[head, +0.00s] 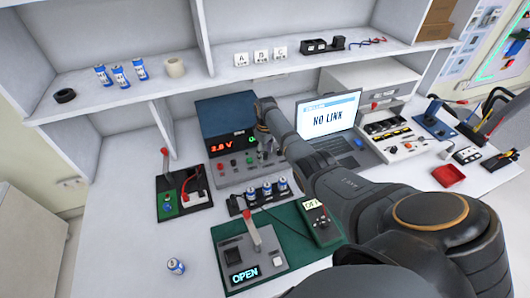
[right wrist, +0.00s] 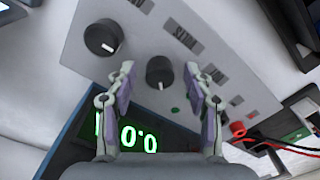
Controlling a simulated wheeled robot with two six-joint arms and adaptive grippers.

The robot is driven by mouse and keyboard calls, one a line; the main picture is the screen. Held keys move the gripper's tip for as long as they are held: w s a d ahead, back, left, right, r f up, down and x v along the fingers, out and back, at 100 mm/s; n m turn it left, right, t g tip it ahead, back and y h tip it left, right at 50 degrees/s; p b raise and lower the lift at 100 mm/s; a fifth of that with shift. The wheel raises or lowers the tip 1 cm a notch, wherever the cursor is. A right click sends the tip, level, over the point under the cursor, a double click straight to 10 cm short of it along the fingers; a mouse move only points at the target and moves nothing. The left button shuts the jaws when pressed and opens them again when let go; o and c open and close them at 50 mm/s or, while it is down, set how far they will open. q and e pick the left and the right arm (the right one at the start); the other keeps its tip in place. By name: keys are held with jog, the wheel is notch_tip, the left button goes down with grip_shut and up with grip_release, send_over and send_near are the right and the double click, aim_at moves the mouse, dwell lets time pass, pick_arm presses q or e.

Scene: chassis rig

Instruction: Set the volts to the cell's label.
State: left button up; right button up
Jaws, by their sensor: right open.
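The power supply (head: 235,175) stands at the back of the bench. Its red readout (head: 221,147) appears to read 3.8 V; a green readout is partly hidden behind my right arm. In the right wrist view, its grey panel (right wrist: 140,30) shows two black knobs, and a green readout (right wrist: 145,142) shows 0.0. My right gripper (right wrist: 159,70) is open, its fingers on either side of one knob (right wrist: 160,71); contact cannot be told. The other knob (right wrist: 105,38) is to the left. Blue-and-white cells (head: 266,190) stand in a black holder; their labels are too small to read. My left gripper is out of view.
A lone cell (head: 176,266) stands at the front left. A tester reading OPEN (head: 244,275) and a green meter (head: 317,220) lie on a green mat. A laptop (head: 328,118) shows NO LINK. A red lever board (head: 184,193) is left of the supply.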

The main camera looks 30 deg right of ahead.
grip_shut()
